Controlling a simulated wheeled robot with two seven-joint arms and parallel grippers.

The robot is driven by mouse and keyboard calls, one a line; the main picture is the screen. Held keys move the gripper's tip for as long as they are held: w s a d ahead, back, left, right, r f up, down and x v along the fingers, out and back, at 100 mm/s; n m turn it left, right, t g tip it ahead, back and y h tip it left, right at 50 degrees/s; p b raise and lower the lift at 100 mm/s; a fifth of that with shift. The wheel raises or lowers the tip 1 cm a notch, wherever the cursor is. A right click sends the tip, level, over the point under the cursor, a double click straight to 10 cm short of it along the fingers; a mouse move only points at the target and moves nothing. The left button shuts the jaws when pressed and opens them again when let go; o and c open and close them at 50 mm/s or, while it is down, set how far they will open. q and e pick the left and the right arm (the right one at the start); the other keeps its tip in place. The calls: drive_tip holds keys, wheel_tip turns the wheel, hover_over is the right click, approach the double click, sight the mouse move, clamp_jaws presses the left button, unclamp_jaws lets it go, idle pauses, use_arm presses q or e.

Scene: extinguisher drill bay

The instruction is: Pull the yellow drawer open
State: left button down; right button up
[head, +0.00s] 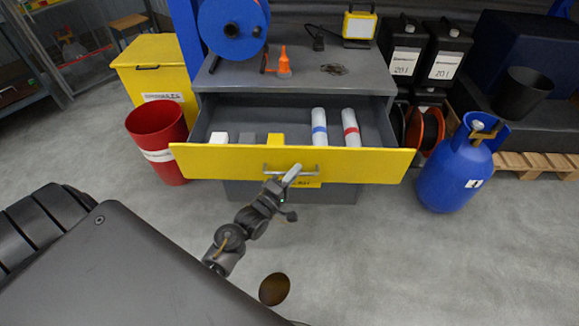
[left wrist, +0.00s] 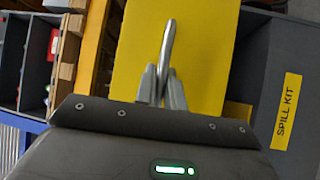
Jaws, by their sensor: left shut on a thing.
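The yellow drawer (head: 220,162) is pulled out from the grey cabinet (head: 210,80), with its inside showing. Inside it lie a white block, a grey block, a yellow block (head: 276,139) and two white rolls, one with a blue band (head: 319,128) and one with a red band (head: 351,128). My left gripper (head: 279,181) is at the metal bar handle on the drawer front and shut on it. In the left wrist view the handle (left wrist: 168,45) stands between the two fingers, against the yellow front (left wrist: 205,40). My right gripper is not in view.
A red bin (head: 157,135) and a yellow box (head: 155,75) stand left of the drawer. A blue gas cylinder (head: 458,165) stands close to its right end. An orange nozzle (head: 284,65) and a blue reel (head: 232,28) are on the cabinet top.

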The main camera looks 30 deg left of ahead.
use_arm(q)
drive_tip(key=c, duration=1.8)
unclamp_jaws()
drive_tip(key=shift+o, duration=0.2)
drive_tip(key=v, duration=1)
drive_tip(key=shift+s, duration=0.4)
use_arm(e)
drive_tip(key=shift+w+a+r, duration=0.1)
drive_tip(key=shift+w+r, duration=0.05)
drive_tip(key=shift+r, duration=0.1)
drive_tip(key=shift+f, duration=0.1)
